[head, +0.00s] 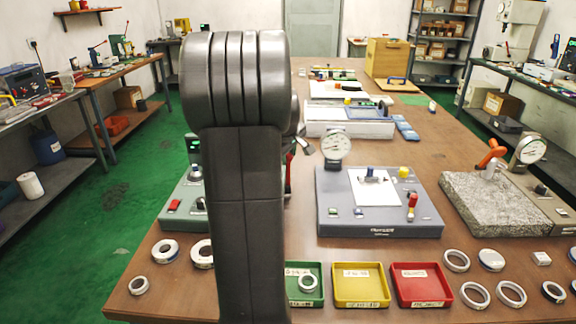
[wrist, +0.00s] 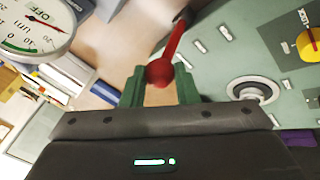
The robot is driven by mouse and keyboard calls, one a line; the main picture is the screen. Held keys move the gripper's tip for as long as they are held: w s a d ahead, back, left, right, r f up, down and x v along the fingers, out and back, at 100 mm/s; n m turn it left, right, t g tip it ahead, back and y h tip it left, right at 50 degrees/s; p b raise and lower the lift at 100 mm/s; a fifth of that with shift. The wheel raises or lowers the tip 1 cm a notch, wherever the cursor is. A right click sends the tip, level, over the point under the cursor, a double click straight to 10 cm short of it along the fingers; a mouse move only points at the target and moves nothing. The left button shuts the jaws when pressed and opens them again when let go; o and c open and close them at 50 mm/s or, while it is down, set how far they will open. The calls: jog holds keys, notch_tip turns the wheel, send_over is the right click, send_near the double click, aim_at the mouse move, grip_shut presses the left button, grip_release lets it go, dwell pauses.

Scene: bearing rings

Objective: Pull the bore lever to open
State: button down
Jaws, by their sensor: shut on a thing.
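The bore lever (wrist: 173,45) is a red rod with a round red ball at its end, seen in the wrist view. My gripper (wrist: 160,82) has green fingers, one on each side of the ball, and is shut on it. The rod runs up and slightly right from the ball, beside a pale grey-green station (wrist: 220,80). This station shows in the head view (head: 180,222), with a red button on its left. My own arm covers most of it and hides the gripper there. A small red part (head: 290,172) shows just right of my arm.
A dial gauge (wrist: 30,28) is close at the upper left of the wrist view. Right of my arm stand a grey-blue gauge station (head: 335,215) and a granite plate (head: 490,210). Green, yellow (head: 362,303) and red (head: 423,302) trays and loose rings line the table's front.

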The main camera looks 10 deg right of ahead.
jog(key=shift+s+a+f+t+h+b, duration=0.25)
jog(key=shift+s+t+b, duration=0.5)
jog(key=shift+b, duration=1.2)
jog(key=shift+s+a+f+t+b, duration=0.1)
jog(key=shift+s+f+t+b, duration=0.45)
jog(key=shift+b, duration=1.35)
jog(key=shift+s+a+f+t+h+b, duration=0.15)
jog(key=shift+s+t+b, duration=0.8)
jog(key=shift+b, duration=1)
jog(key=shift+s, duration=0.15)
jog(key=c, duration=1.1)
grip_release()
jog(key=shift+r, duration=0.1)
jog(key=shift+r, duration=0.1)
jog(key=shift+p+v, duration=1.2)
jog(key=shift+v, duration=5.7)
jog(key=shift+o, duration=0.3)
